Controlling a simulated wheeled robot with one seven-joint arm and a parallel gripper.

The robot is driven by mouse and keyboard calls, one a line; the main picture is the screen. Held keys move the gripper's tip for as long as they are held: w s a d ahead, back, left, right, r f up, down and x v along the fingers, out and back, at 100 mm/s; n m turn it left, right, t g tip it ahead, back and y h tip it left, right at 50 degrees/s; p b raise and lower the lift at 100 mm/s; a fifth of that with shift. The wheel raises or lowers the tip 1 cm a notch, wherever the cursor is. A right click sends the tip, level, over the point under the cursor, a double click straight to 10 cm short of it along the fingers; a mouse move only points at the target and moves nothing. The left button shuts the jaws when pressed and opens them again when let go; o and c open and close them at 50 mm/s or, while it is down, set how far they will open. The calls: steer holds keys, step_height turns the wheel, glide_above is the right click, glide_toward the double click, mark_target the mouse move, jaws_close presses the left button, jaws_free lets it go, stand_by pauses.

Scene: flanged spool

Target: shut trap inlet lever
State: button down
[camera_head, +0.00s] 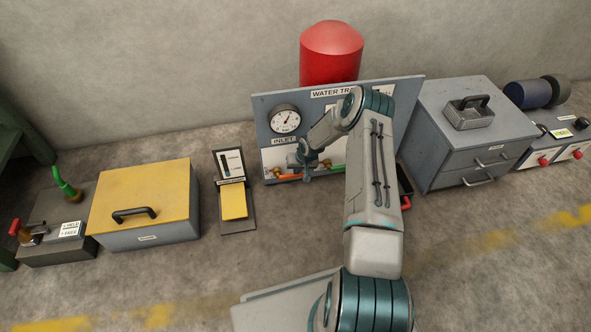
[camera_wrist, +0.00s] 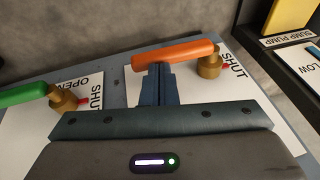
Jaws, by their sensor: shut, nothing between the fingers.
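The trap inlet lever is the orange handle (camera_wrist: 180,54) on a brass valve (camera_wrist: 209,67), with a SHUT label (camera_wrist: 233,65) beside the valve. In the head view the orange handle (camera_head: 288,177) sits low on the grey water trap panel (camera_head: 262,112), below the INLET label (camera_head: 284,141). In the wrist view the handle runs sideways from its valve. My gripper (camera_wrist: 159,68) is shut and empty, its fingertips right at the handle's near side; I cannot tell if they touch. In the head view my gripper (camera_head: 306,174) is at the panel's lower left, partly covering the area.
A green lever (camera_wrist: 23,94) with OPEN and SHUT labels is beside it. A gauge (camera_head: 285,119) is above. The yellow-flapped sump pump box (camera_head: 233,203) stands left of the panel, a grey drawer cabinet (camera_head: 455,150) right. Floor in front is free.

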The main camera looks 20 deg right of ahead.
steer(key=shift+r, duration=0.15)
steer(key=shift+r+p, duration=0.3)
step_height(320, 180, up, 5)
steer(key=p, duration=0.2)
steer(key=shift+s+d+f+p, duration=0.1)
steer(key=shift+p, duration=0.25)
steer(key=p+v, duration=0.3)
steer(key=v, duration=0.5)
steer(key=shift+s+d, duration=0.2)
steer(key=shift+d, duration=0.1)
